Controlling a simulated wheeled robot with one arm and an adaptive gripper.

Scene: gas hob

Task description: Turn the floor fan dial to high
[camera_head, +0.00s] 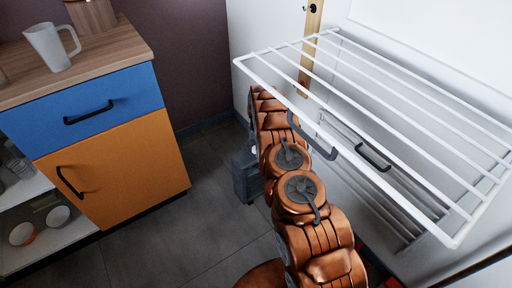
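I cannot make out a floor fan or its dial for sure. A dark grey boxy object (247,176) stands low beside my copper-coloured arm, near the corner of the floor. A small pale spot shows at its upper right. It is partly covered by my arm, and I cannot tell what it is. My arm runs from the bottom of the picture up toward the wall corner. My gripper cannot be made out at its far end, so its fingers and anything near them are hidden.
A white wire rack (262,83) juts out from the right wall, close over my arm. At left stands a cabinet with a blue drawer (130,92) and orange door (130,165); a white mug (46,48) is on top. Grey floor (205,235) between is clear.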

